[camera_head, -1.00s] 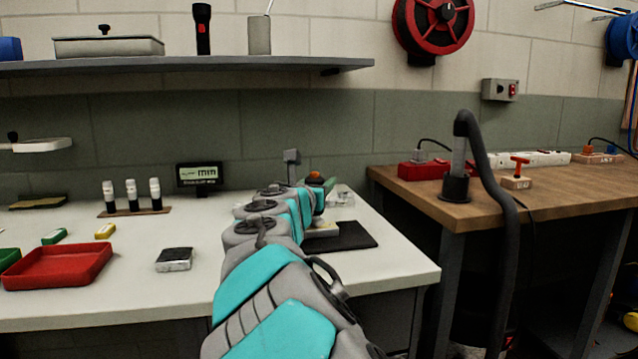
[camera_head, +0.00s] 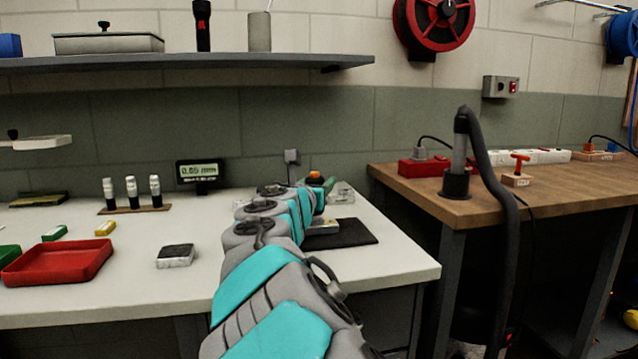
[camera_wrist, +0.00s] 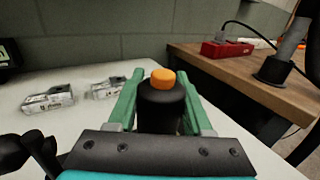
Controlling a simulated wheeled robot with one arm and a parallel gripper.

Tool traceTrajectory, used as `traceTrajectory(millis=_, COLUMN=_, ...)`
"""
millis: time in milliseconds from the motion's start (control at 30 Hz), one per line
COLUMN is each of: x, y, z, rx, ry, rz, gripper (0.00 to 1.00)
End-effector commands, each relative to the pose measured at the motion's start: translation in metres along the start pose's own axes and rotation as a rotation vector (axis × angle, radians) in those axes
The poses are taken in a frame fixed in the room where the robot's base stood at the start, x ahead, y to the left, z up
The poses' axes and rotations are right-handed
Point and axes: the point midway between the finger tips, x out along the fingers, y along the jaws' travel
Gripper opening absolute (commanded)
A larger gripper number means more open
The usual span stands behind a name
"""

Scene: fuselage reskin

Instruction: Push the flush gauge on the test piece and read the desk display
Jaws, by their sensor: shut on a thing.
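The flush gauge (camera_wrist: 161,100), a black cylinder with an orange top, stands between the green fingers of my gripper (camera_wrist: 160,88) in the wrist view. My gripper is shut on it. In the head view the gauge's orange top (camera_head: 315,175) shows just beyond my arm. The test piece, a pale block (camera_head: 325,227), lies on a dark mat (camera_head: 352,235), partly hidden by my arm. The gauge's lower end is hidden, so its contact with the test piece cannot be seen. The desk display (camera_head: 199,172) is lit and appears to read 0.05 mm; the last digit is blurred.
A red tray (camera_head: 58,262), a dark-topped block (camera_head: 175,256) and a rack of several small cylinders (camera_head: 133,210) stand left of my arm. A wooden bench (camera_head: 480,200) with a black hose stands at right.

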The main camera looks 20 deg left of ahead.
Motion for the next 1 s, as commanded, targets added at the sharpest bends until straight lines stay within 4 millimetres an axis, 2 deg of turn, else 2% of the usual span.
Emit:
traceTrajectory(millis=267, x=0.000, y=0.000, z=0.003, rx=-0.001, ry=0.001, rz=-0.001, gripper=0.00)
traceTrajectory(millis=1000, x=0.000, y=0.000, z=0.052, rx=0.001, ry=0.000, rz=0.000, gripper=0.00)
